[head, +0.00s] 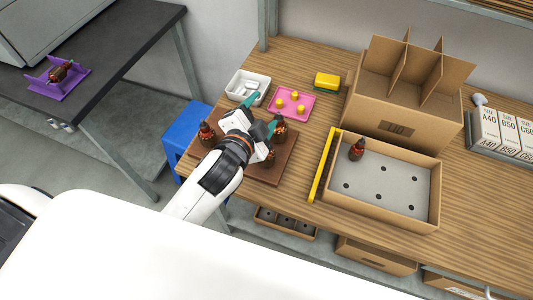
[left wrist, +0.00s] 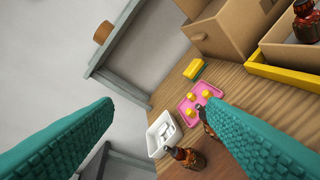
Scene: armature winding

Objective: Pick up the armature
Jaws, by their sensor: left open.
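Several dark red-brown armatures with copper windings stand on a brown board (head: 263,176) at the table's left end. One armature (head: 207,133) is left of my left gripper (head: 261,114), and another armature (head: 280,129) is right beside its near finger. A third armature (head: 268,156) is partly hidden by my arm. My left gripper is open and empty, above the board's far side. In the left wrist view its teal fingers are wide apart. An armature (left wrist: 188,157) shows low between them, and another is partly hidden behind the right finger. My right gripper is not in view.
A white bin (head: 247,84), a pink tray (head: 292,104) with yellow pegs and a yellow-green block (head: 327,81) lie beyond the board. A cardboard tray (head: 434,195) holds one armature (head: 357,149), beside a yellow bar (head: 322,165). A purple stand (head: 72,85) holds another armature.

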